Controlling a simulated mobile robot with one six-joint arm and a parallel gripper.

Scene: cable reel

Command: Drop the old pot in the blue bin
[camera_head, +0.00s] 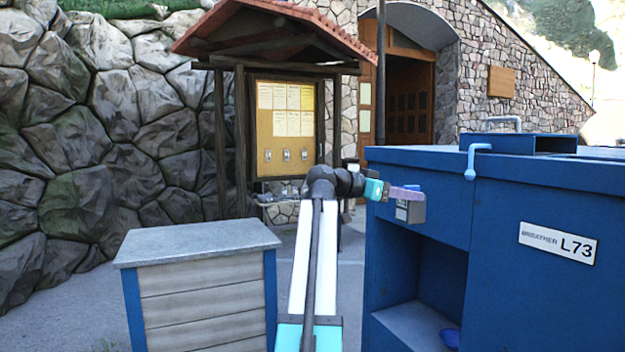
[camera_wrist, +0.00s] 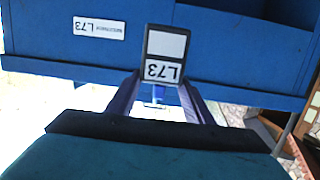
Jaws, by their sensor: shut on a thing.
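My gripper (camera_head: 408,193), with purple fingers, reaches right in front of the blue cabinet in the head view. No separate blue bin can be told for certain.
A grey-topped counter (camera_head: 195,243) stands clear at left. A roofed notice board (camera_head: 287,125) stands behind.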

